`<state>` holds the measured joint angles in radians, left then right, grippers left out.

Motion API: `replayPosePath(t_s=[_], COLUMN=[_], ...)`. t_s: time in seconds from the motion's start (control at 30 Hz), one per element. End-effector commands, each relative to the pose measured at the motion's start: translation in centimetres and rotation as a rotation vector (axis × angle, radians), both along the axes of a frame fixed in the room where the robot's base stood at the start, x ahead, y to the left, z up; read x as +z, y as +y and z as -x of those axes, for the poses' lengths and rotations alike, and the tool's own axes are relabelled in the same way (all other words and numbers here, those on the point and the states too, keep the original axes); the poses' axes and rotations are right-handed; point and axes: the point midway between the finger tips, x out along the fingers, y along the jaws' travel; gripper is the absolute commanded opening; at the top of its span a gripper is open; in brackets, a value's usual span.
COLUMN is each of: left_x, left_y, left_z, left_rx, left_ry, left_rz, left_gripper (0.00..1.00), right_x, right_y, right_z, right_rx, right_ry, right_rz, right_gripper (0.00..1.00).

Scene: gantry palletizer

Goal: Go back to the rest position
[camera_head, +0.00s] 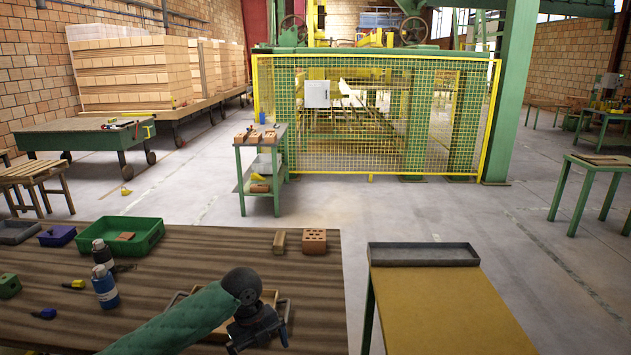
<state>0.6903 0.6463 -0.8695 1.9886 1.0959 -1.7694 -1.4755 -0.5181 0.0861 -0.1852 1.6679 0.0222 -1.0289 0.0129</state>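My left arm comes in from the lower left in a green sleeve. Its dark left gripper (258,338) hangs over the front right part of the brown wooden table (210,255). It is above or beside a wooden tray (268,298) with dark handles, which the arm partly hides. I cannot tell whether its fingers are open or shut, or whether they touch the tray. My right gripper is not in view.
On the table are a green bin (120,237), a blue bottle (105,288), a dark bottle (102,253), a holed brick (314,241) and a wood block (279,241). A yellow-topped table (450,310) with a grey tray (423,254) stands right, across a gap.

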Motion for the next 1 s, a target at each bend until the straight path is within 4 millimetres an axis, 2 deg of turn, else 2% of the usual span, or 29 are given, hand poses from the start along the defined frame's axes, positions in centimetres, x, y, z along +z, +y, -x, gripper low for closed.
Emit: replayPosePath(t_s=[0.2, 0.5, 0.73, 1.0], left_x=[-2.9, -5.8, -7.5, -9.4], left_y=[-3.0, -5.3, -5.8, -4.8], left_z=[3.3, 7.4, 10.5, 14.2], left_rx=[0.187, 0.492, 0.754, 1.091], left_ry=[-0.009, -0.004, 0.015, 0.048], left_rz=[0.064, 0.151, 0.211, 0.267], left_gripper=[1.00, 1.00, 1.00, 1.00], right_x=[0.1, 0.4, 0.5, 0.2], right_y=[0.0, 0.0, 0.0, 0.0], right_z=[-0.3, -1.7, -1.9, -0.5], right_rx=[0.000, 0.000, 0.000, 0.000], right_ry=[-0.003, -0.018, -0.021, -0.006], right_rz=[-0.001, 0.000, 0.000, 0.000], right_gripper=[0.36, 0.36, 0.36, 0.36])
